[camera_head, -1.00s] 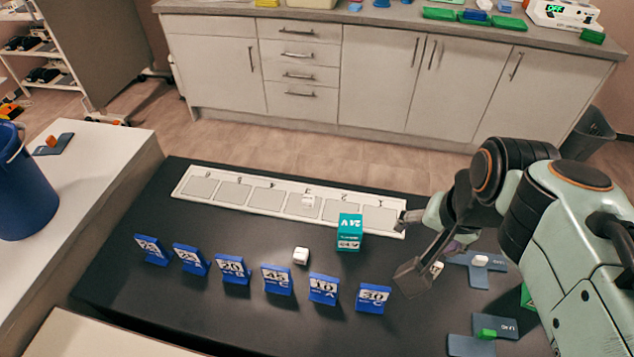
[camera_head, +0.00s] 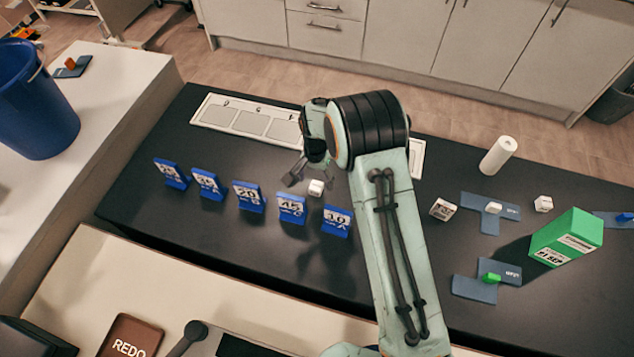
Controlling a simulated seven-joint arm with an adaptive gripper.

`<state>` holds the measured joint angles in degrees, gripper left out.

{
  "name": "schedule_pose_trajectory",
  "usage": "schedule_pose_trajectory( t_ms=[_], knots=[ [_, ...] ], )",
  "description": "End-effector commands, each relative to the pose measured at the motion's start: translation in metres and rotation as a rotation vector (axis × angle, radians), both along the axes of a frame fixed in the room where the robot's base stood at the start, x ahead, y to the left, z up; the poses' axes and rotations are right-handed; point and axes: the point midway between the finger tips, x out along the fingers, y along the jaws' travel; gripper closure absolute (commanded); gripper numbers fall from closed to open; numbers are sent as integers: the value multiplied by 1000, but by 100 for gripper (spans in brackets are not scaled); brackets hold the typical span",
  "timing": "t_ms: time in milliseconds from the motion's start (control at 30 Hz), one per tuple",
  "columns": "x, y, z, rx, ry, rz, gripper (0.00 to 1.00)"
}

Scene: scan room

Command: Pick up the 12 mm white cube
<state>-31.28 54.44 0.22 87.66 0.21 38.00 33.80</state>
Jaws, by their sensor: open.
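A small white cube (camera_head: 316,187) sits on the black table, just behind the row of blue number tags. My gripper (camera_head: 300,174) is low over the table, close to the upper left of this cube. It is open, with no object visible in it. One dark fingertip shows left of the cube; my wrist and forearm cover the rest. I cannot tell whether the finger touches the cube. Another white cube (camera_head: 543,204) stands at the right, and a printed white block (camera_head: 442,209) stands right of my arm. The sizes of the cubes cannot be read.
Blue number tags (camera_head: 248,197) stand close in front of the cube. A pale strip with squares (camera_head: 219,113) lies behind, partly hidden by my arm. A white cylinder (camera_head: 498,155), a green box (camera_head: 566,238) and dark blue plates (camera_head: 477,286) are on the right.

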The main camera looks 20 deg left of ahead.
Motion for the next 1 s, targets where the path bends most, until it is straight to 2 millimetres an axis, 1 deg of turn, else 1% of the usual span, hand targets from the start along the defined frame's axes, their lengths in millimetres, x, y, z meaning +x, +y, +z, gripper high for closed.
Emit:
schedule_pose_trajectory(
  t_ms=[33, 100, 233, 333, 533, 567, 600, 667, 700, 733, 1000],
  knots=[
    [0, 0, -9, -1, 2, 0, 37],
    [0, 0, -20, -1, 1, 0, 37],
    [0, -1, -33, -1, 0, -1, 37],
    [1, 0, -38, 0, -2, -2, 37],
    [1, 0, -38, 1, -2, -2, 37],
    [1, 0, -38, 1, -2, -2, 40],
    [1, 0, -38, 1, -2, -2, 53],
    [1, 0, -38, 1, -2, -2, 71],
    [1, 0, -38, 1, -2, -1, 84],
    [1, 0, -38, 1, -2, -1, 93],
    [1, -1, -38, 0, -1, -2, 93]
  ],
)
